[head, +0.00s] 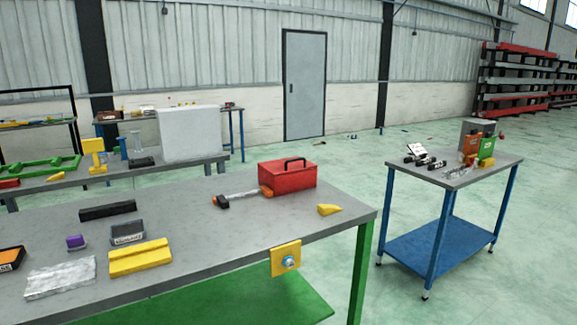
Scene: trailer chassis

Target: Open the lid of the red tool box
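The red tool box (288,178) stands on the grey top of the green-legged workbench, toward its far right corner. Neither of my grippers shows in the head view.
A yellow wedge (329,209) lies right of the box. Yellow, black, purple and silver items lie on the bench's left half. A blue cart (458,172) with tools stands to the right, across open floor. Another bench (120,171) stands behind.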

